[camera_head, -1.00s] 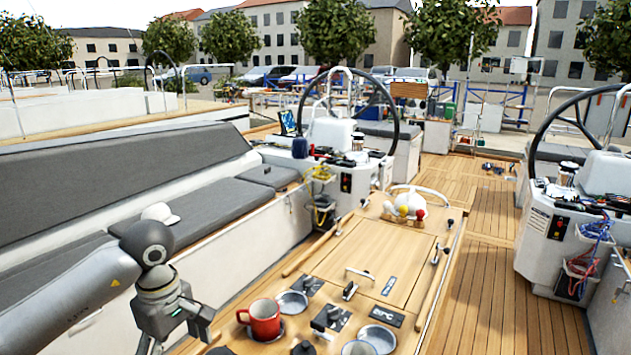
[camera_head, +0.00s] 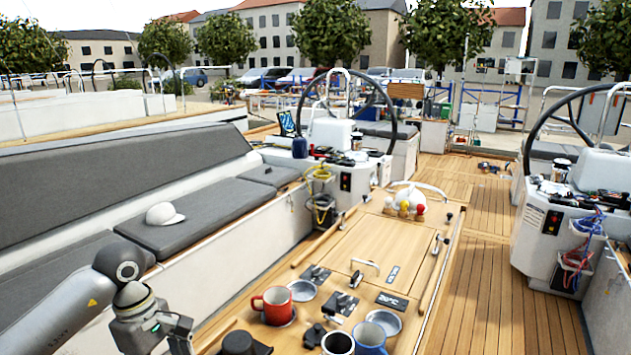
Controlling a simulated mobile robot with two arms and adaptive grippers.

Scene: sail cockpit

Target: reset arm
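My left arm comes in at the lower left, and its gripper (camera_head: 182,332) hangs near the bottom edge, left of the cockpit table (camera_head: 345,262). Its fingers are small and partly cut off, so I cannot tell whether they are open or shut. No held object can be made out. My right arm and gripper are not in view. On the near end of the table stand a red mug (camera_head: 272,305), a blue mug (camera_head: 369,338) and a mug with a dark inside (camera_head: 338,343).
Steering wheels stand on the left pedestal (camera_head: 330,150) and right pedestal (camera_head: 556,228). A grey cushioned bench (camera_head: 205,215) with a white cap (camera_head: 163,214) runs along the left. The wooden deck (camera_head: 480,270) between table and right pedestal is clear.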

